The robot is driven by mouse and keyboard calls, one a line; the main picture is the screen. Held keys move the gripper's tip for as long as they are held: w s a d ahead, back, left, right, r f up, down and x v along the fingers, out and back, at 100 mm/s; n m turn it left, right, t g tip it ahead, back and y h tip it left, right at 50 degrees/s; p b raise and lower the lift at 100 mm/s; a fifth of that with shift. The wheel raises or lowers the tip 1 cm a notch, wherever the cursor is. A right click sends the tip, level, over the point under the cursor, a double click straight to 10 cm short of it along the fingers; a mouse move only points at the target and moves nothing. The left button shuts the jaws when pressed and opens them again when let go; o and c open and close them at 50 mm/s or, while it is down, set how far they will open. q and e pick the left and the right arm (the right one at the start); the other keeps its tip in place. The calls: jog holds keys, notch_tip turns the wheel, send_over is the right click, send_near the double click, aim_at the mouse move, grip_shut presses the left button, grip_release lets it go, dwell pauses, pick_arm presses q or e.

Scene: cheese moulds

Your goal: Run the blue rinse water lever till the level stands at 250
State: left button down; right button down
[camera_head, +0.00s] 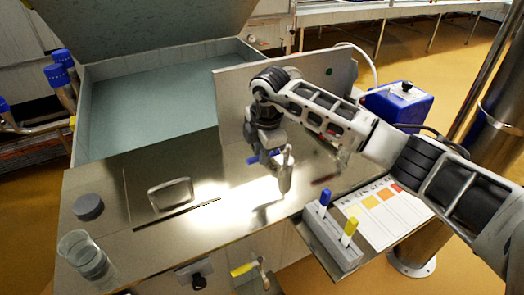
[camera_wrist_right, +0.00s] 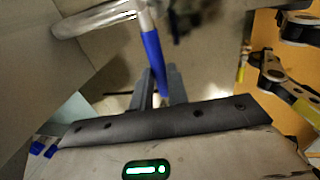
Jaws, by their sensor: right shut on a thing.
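The blue lever (camera_head: 254,159) is at the metal panel, mostly hidden behind my right gripper in the head view. In the right wrist view the blue lever (camera_wrist_right: 153,52) runs down between the dark fingers. My right gripper (camera_head: 266,152) points down and is shut on it; its fingers also show in the wrist view (camera_wrist_right: 155,88). A metal spout-like part (camera_head: 285,172) stands just right of the gripper over the bright worktop. A clear beaker (camera_head: 82,252) stands at the worktop's front left; I cannot read any level mark. My left gripper is out of view.
A large open basin (camera_head: 150,95) lies behind the worktop. A grey puck (camera_head: 88,207) and a metal frame (camera_head: 170,193) lie on the left. A holder with blue and yellow pens (camera_head: 325,240) and a chart (camera_head: 385,212) stand at the right. A blue canister (camera_head: 400,103) is behind my arm.

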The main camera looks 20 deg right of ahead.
jog(key=shift+w+r, duration=0.1)
jog(key=shift+r, duration=0.05)
jog(key=c, duration=1.4)
grip_release()
jog(key=shift+o, duration=0.2)
jog(key=s+r+b, duration=0.1)
jog(key=s+r, duration=0.2)
jog(key=r, duration=1.2)
jog(key=shift+d+r, duration=0.25)
jog(key=shift+s, duration=0.1)
